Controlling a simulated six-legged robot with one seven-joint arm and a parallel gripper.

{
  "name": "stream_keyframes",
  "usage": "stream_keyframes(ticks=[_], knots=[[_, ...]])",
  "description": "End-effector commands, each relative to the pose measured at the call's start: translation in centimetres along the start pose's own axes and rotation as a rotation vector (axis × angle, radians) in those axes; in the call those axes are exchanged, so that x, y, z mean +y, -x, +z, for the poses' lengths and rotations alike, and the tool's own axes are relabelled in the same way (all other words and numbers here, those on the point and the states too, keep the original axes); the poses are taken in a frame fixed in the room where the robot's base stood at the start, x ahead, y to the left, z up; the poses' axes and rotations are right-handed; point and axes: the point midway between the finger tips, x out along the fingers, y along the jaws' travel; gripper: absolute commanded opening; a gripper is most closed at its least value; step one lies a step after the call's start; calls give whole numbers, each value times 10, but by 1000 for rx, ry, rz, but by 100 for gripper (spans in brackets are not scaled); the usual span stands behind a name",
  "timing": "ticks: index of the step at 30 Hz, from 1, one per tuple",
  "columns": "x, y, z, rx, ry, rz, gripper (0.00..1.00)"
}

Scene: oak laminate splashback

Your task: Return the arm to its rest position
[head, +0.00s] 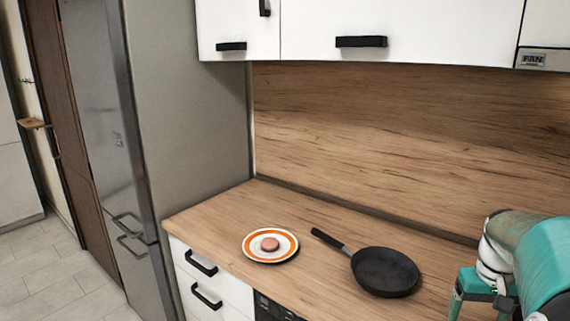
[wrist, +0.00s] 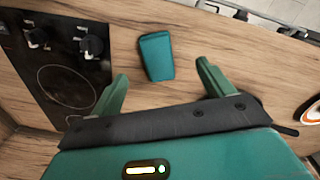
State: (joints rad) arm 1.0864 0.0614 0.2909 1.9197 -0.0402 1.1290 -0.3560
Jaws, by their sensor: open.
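My arm (head: 535,255), teal and white, shows at the lower right edge of the head view, right of the black pan. In the wrist view my gripper (wrist: 162,72) has its two green fingers spread wide apart. A small teal block-like piece (wrist: 156,57) shows between the fingertips, apart from both; I cannot tell whether it is a separate object or part of me. No object is seen clamped between the fingers.
A black frying pan (head: 385,271) lies on the wooden counter (head: 215,215), its handle pointing left. Left of it is an orange-ringed plate (head: 284,252) with a round pinkish patty (head: 270,244). White cupboards (head: 400,30) hang above. A black panel with knobs (wrist: 60,75) shows in the wrist view.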

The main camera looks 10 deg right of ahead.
Motion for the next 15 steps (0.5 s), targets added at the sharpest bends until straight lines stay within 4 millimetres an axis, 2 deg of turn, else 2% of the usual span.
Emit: stream_keyframes(ticks=[8, 11, 15], knots=[[-64, 21, 8, 61, 72, 42, 80], [-95, 30, 17, 98, 108, 56, 80], [-148, 44, 41, 175, 173, 64, 80]])
